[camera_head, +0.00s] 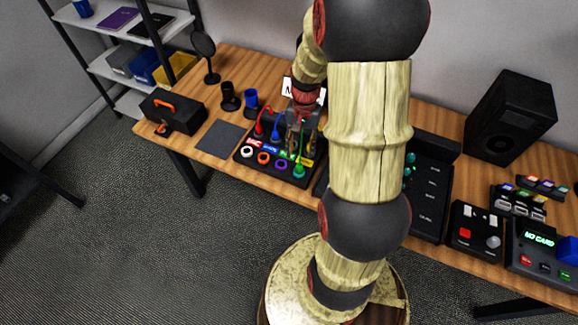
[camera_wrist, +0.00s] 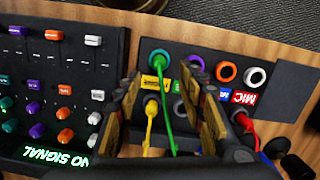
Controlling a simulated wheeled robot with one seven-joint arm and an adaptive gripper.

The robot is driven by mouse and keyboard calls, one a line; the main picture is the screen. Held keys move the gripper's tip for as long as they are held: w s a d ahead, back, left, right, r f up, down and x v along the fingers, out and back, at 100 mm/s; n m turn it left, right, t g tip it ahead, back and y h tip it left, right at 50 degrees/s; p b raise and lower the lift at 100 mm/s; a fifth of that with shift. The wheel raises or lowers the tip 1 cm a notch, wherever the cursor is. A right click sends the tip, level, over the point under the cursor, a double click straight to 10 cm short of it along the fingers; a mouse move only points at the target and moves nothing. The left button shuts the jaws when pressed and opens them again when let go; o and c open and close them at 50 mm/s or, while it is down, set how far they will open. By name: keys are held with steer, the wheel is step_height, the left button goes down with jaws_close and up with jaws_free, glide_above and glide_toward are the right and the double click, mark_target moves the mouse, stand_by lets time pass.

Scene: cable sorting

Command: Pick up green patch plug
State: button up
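The green patch plug (camera_wrist: 159,59) sits in a socket of the dark patch panel (camera_wrist: 200,52), with its green cable (camera_wrist: 167,125) running down the wrist view. In the camera_head view the green plug (camera_head: 299,171) is at the panel's front right corner. My gripper (camera_wrist: 161,78) is open, with one finger on each side of the green cable near the plug. It also shows over the panel in the camera_head view (camera_head: 297,140). I cannot tell whether the fingers touch anything. A yellow plug (camera_wrist: 151,107) with its cable lies between the fingers, beside the green cable.
Purple (camera_wrist: 194,62), orange (camera_wrist: 226,72) and white (camera_wrist: 255,77) sockets line the same row. A red plug (camera_wrist: 243,119) and its cable are to the right. A mixer (camera_wrist: 60,62) stands close on the left. A grey mat (camera_head: 218,139) lies left of the panel.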

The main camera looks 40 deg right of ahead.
mark_target(299, 165)
steer(key=shift+s+f, duration=0.2)
steer(key=shift+f, duration=0.15)
steer(key=shift+w+a+f+b, duration=0.1)
steer(key=shift+f+b, duration=0.35)
steer(key=shift+f, duration=0.5)
steer(key=shift+s+a+f+b, duration=0.1)
steer(key=shift+f+b, duration=0.6)
steer(key=shift+f, duration=0.65)
steer(key=shift+s+a+f+b, duration=0.1)
steer(key=shift+f+b, duration=0.55)
steer(key=shift+f, duration=0.65)
steer(key=c, duration=0.3)
steer(key=c, duration=0.7)
steer(key=shift+r, duration=0.1)
jaws_close()
